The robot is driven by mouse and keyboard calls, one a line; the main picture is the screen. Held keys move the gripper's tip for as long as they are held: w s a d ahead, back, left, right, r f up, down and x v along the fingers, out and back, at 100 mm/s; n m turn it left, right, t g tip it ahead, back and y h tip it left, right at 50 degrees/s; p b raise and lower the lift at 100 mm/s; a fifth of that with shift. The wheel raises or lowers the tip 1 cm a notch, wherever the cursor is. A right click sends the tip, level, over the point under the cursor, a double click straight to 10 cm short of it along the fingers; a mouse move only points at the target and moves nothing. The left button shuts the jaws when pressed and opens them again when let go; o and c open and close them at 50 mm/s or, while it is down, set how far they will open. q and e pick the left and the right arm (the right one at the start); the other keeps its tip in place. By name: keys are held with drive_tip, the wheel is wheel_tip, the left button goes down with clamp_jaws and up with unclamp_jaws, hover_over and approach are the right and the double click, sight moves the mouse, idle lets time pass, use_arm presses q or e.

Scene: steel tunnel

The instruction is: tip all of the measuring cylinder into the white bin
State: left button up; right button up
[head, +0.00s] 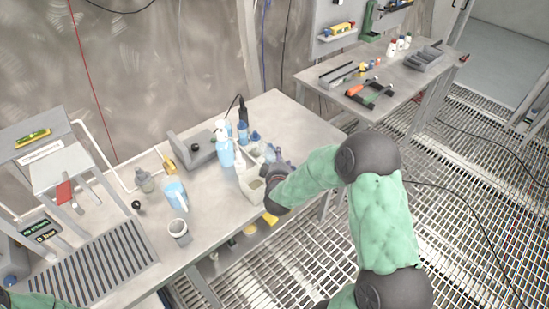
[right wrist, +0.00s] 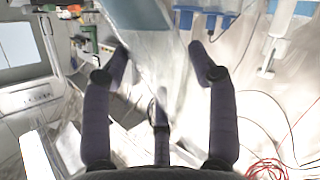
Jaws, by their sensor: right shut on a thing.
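My right gripper (head: 275,168) is at the front edge of the bench, just above and beside the white bin (head: 251,192). In the right wrist view its dark fingers (right wrist: 160,72) are closed around a pale, translucent body, which I take to be the measuring cylinder (right wrist: 165,62). That body runs up and out of the top of the picture, blurred. In the head view the gripper and arm hide most of the held thing, so its tilt and contents cannot be told. My left arm shows only as a green piece at the bottom left; its gripper is out of view.
A blue jug (head: 175,194), a white cup (head: 179,231) and a grey bottle (head: 145,181) stand left of the bin. Blue bottles (head: 225,152) stand close behind it. A slotted grey rack (head: 95,268) covers the front left. A second bench (head: 405,85) stands at the back right.

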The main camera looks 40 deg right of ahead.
drive_tip(key=shift+s+d+f+n+b, duration=0.1)
drive_tip(key=shift+f+n+b, duration=0.1)
drive_tip(key=shift+f, duration=0.15)
drive_tip(key=shift+d+f+n+b, duration=0.1)
drive_tip(key=shift+f+b, duration=0.05)
drive_tip(key=shift+f, duration=0.2)
drive_tip(key=shift+s+d+f+n+h+b, duration=0.15)
drive_tip(key=shift+d+f+n+h+b, duration=0.3)
drive_tip(key=shift+f+h, duration=0.2)
drive_tip(key=shift+s+d+f+n, duration=0.1)
drive_tip(key=shift+f+n, duration=0.1)
drive_tip(key=shift+n, duration=0.25)
drive_tip(key=shift+s+d+f+n+h+b, duration=0.1)
drive_tip(key=shift+d+n+h+b, duration=0.1)
drive_tip(key=shift+n+h, duration=0.15)
drive_tip(key=shift+s+d+f+n+h+b, duration=0.1)
drive_tip(key=shift+n+h+b, duration=0.1)
drive_tip(key=shift+n, duration=0.25)
